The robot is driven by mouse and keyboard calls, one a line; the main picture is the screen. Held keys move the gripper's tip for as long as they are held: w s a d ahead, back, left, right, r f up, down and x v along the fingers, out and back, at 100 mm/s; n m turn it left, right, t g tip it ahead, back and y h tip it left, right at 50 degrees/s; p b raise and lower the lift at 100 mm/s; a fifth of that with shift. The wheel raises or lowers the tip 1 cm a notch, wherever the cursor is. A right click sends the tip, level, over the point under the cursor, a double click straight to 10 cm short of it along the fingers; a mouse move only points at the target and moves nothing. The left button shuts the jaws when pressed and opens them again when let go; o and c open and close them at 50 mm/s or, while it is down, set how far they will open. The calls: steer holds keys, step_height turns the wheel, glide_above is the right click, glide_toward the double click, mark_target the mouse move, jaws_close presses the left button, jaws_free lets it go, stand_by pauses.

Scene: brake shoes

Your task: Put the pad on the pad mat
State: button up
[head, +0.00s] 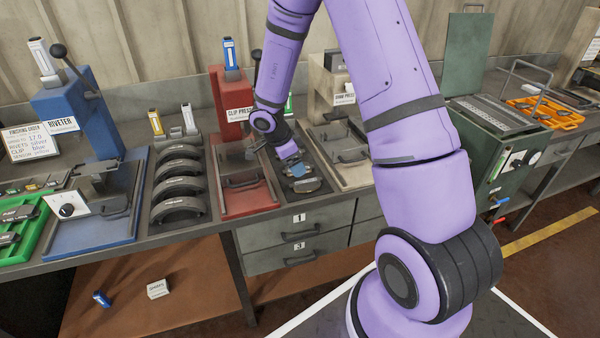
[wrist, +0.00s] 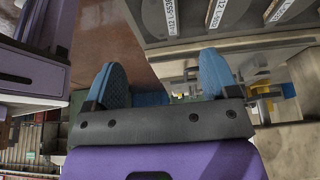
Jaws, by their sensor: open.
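My gripper (head: 297,169) is at the dark mat (head: 318,187) between the red clip press and the beige press. In the wrist view my gripper (wrist: 165,76) has its two blue fingertips wide apart, with nothing seen held between them. A grey pad-like piece (head: 307,187) lies on the dark mat just below the fingertips. In the wrist view, grey pieces with white printed labels (wrist: 217,12) show at the top right, beyond the fingers. I cannot tell which piece is the task's pad. My gripper and forearm hide part of the mat.
The red clip press (head: 243,180) stands left of my gripper and the beige press (head: 345,150) right. Curved brake shoes (head: 180,187) stand in a rack further left. A blue riveter (head: 75,125) and green tray (head: 22,235) are at the left. Drawers (head: 300,232) sit below.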

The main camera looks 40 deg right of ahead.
steer(key=w+a+r+n+t+y, duration=0.1)
steer(key=w+a+r+n+t, duration=0.15)
steer(key=r, duration=0.55)
steer(key=w+a+r+n+t+y, duration=0.1)
steer(key=a+r+n+t, duration=0.2)
steer(key=r, duration=0.5)
steer(key=w+a+r+n+t+y, duration=0.1)
steer(key=a+r+n+t, duration=0.15)
steer(key=r+t, duration=0.45)
steer(key=s+a+r+n+g+y, duration=0.2)
steer(key=s+a+r+n+y, duration=0.25)
steer(key=s+r+n, duration=0.4)
steer(key=s+d+r+n+g+h, duration=0.1)
steer(key=s+n+g, duration=0.1)
steer(key=s, duration=0.9)
steer(key=s+d+r+n+g+h, duration=0.1)
steer(key=s+d+n+g+h, duration=0.1)
steer(key=s, duration=1)
steer(key=shift+s+r+n, duration=0.25)
steer(key=shift+s+n, duration=0.05)
steer(key=shift+n, duration=0.05)
steer(key=shift+d, duration=0.1)
